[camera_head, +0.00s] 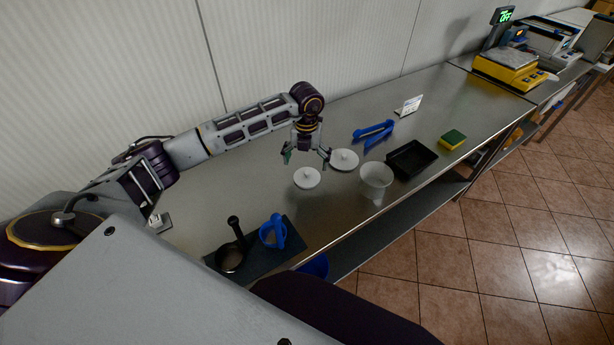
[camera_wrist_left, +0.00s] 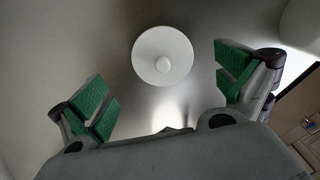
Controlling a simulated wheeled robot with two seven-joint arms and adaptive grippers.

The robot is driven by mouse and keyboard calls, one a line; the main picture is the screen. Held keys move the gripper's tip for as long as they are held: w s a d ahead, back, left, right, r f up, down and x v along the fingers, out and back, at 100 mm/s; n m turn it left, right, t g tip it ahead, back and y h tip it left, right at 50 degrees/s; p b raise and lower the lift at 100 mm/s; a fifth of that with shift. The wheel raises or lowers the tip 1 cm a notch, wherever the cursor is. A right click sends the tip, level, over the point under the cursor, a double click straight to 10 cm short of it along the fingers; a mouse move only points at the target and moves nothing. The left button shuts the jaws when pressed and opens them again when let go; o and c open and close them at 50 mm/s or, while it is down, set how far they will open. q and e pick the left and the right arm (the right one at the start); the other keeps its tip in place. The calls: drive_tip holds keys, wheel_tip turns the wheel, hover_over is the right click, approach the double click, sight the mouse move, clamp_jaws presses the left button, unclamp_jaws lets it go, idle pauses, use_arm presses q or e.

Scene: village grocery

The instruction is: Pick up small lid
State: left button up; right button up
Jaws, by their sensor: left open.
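Two white round lids with centre knobs lie on the steel counter in the head view. The left lid (camera_head: 307,178) looks slightly smaller than the right lid (camera_head: 344,160). My left gripper (camera_head: 306,156) hangs above the counter near both lids, fingers spread and empty. In the left wrist view, one white lid (camera_wrist_left: 162,55) lies ahead of the open green-padded fingers (camera_wrist_left: 164,88), between them and apart from both. I cannot tell for certain which of the two lids that is. My right gripper is not in view.
A white cup-like container (camera_head: 375,178) stands right of the lids, beside a black tray (camera_head: 411,160). Blue tongs (camera_head: 374,133), a small sign (camera_head: 408,106) and a sponge (camera_head: 452,139) lie beyond. A dark mat (camera_head: 288,250) holds a portafilter (camera_head: 231,257) and blue-handled item (camera_head: 272,232).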

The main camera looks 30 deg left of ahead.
sight(307, 173)
use_arm(q)
drive_tip(key=shift+f, duration=0.1)
idle(0.3)
drive_tip(key=shift+s+d+f+p, duration=0.1)
drive_tip(key=shift+f+p, duration=0.25)
drive_tip(key=shift+f, duration=0.95)
drive_tip(key=shift+s+d+f+p, duration=0.1)
drive_tip(key=shift+f+p, duration=0.2)
drive_tip(key=shift+f, duration=1)
drive_tip(key=c, duration=1)
drive_tip(key=shift+c, duration=0.6)
drive_tip(key=shift+s, duration=0.1)
drive_tip(key=shift+c, duration=0.3)
